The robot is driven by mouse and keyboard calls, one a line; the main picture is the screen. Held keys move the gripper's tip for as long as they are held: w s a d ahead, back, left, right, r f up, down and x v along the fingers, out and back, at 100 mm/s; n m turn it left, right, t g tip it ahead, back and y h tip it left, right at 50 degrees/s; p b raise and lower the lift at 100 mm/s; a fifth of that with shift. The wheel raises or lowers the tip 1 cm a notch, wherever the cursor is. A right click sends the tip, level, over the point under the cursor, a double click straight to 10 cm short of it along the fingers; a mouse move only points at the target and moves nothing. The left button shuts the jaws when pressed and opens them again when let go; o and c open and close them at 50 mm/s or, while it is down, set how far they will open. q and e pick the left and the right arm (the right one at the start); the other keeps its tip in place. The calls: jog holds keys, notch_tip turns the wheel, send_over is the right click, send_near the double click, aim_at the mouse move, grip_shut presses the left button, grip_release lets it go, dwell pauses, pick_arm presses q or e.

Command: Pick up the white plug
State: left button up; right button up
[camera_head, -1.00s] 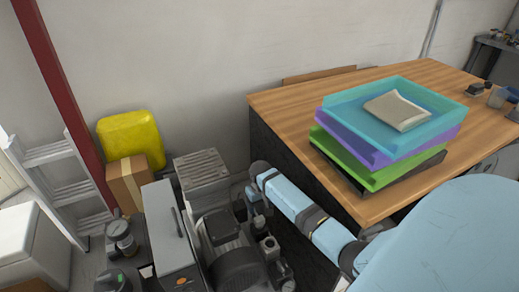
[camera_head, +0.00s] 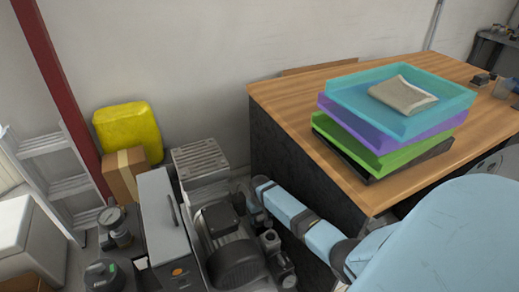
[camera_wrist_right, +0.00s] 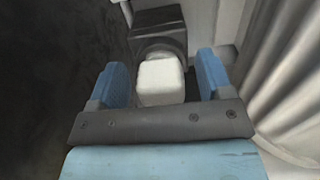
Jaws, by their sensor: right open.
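The white plug (camera_wrist_right: 161,84) is a pale rounded block in the right wrist view. It sits between the two blue fingers of my right gripper (camera_wrist_right: 163,76), in front of a dark grey box-like part. The fingers are spread, and a dark gap shows at the plug's right side; I cannot tell whether the left finger touches it. In the head view my right arm reaches down between the desk and the compressor, with the gripper (camera_head: 256,204) partly hidden there. I cannot make out the plug in the head view. My left gripper is out of view.
The dark compressor (camera_head: 236,262) and a grey cabinet (camera_head: 163,225) stand just left of my right gripper. The wooden desk (camera_head: 290,100) with stacked coloured trays (camera_head: 345,95) is close on the right.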

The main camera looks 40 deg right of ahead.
jog(key=c, duration=1)
jog(key=shift+r, duration=0.1)
